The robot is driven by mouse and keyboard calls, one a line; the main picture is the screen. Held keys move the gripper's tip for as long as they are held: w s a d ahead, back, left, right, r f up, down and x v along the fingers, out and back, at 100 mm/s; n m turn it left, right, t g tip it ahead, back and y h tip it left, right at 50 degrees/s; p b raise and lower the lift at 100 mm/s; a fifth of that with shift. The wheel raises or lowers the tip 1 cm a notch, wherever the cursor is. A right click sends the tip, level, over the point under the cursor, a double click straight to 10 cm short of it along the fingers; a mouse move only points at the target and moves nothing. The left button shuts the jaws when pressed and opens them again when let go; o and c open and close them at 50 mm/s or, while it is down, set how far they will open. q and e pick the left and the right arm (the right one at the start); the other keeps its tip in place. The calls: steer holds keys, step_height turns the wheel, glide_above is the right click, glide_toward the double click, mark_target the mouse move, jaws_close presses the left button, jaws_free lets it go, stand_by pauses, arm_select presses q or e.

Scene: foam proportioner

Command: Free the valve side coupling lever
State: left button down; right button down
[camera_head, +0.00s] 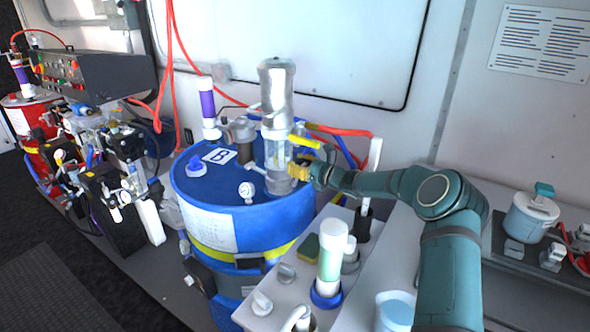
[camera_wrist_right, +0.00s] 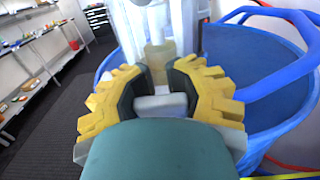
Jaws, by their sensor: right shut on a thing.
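My right gripper (camera_head: 300,173) reaches in from the right to the lower part of the upright clear-and-silver pump (camera_head: 277,90) on the blue drum B. In the right wrist view, its yellow fingers with dark pads (camera_wrist_right: 163,90) are closed around a small pale grey part (camera_wrist_right: 162,104), apparently the coupling lever. The fingers hide much of it, so its angle is unclear. Just beyond the fingers is a tan cylindrical piece (camera_wrist_right: 160,57) below the pump body. A yellow bar (camera_head: 304,141) sticks out from the pump just above the gripper. My left gripper is not visible.
The blue drum (camera_head: 190,182) carries a gauge (camera_head: 246,190) and a purple-banded cylinder (camera_head: 208,105). Red and blue hoses (camera_head: 340,131) run behind my right gripper. A grey bench (camera_head: 275,248) with a white-capped bottle (camera_head: 331,250) stands in front.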

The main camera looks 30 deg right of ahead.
steer(key=shift+s+d+f+t+y+b, duration=0.35)
steer(key=shift+t+b, duration=0.2)
steer(key=shift+b, duration=1.6)
steer(key=shift+s+d+f+t+y+b, duration=0.3)
steer(key=shift+s+t+b, duration=0.2)
steer(key=shift+b, duration=1.65)
steer(key=shift+s+t+y, duration=0.2)
steer(key=shift+t+y, duration=0.05)
steer(key=shift+t, duration=0.2)
steer(key=shift+s+d+f+t+y+p, duration=0.1)
steer(key=shift+s+d+t+y+p, duration=0.3)
steer(key=shift+t, duration=0.3)
steer(key=shift+a, duration=0.1)
steer(key=shift+c, duration=2.1)
jaws_free()
steer(key=shift+s, duration=0.15)
